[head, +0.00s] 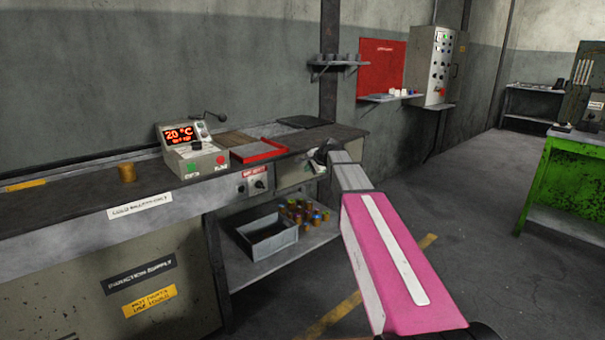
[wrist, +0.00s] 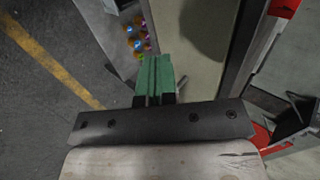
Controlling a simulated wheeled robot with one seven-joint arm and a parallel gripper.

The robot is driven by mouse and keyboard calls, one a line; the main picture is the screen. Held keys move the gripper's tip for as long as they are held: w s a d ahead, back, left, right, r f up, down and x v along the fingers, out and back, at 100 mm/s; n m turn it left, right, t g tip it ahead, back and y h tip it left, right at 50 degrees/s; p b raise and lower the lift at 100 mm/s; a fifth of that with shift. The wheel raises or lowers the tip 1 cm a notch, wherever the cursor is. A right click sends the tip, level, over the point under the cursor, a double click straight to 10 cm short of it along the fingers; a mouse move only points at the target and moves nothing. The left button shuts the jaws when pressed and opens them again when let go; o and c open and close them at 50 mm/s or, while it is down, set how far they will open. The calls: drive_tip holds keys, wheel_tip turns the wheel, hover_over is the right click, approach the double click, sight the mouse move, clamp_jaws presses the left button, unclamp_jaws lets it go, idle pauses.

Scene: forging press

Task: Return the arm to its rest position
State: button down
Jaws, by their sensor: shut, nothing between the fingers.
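My arm reaches forward in the head view, its pink and grey links running from the lower right toward the front edge of the bench (head: 90,218). My gripper (head: 319,158) is at the far end of the arm, beside the bench's right part, small and partly hidden by the arm. In the wrist view my gripper (wrist: 154,74) shows green fingers pressed together with nothing between them. The fingers point down past the bench edge, toward the lower shelf.
A control box (head: 192,150) reading 20 °C, a red tray (head: 258,151) and a brass-coloured billet (head: 127,173) stand on the bench. A grey bin (head: 267,236) and several coloured billets (head: 303,213) sit on the lower shelf. The floor to the right is open before a green table (head: 565,185).

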drive_tip(key=s+d+f+n+g+h, duration=0.2)
drive_tip(key=s+f, duration=0.6)
drive_tip(key=s, duration=0.4)
drive_tip(key=s+d+f+n+g+h, duration=0.1)
drive_tip(key=s+d+f+n+g, duration=0.2)
drive_tip(key=s+f, duration=0.6)
drive_tip(key=s+d+f+n+g+h, duration=0.2)
drive_tip(key=s+f+n, duration=0.3)
drive_tip(key=s+f, duration=0.4)
drive_tip(key=s+d, duration=0.1)
drive_tip(key=s, duration=0.5)
drive_tip(key=shift+s+d+f+n+g+h, duration=0.2)
drive_tip(key=shift+d+n+g+h, duration=0.1)
drive_tip(key=shift+d+n, duration=0.1)
drive_tip(key=shift+a, duration=0.1)
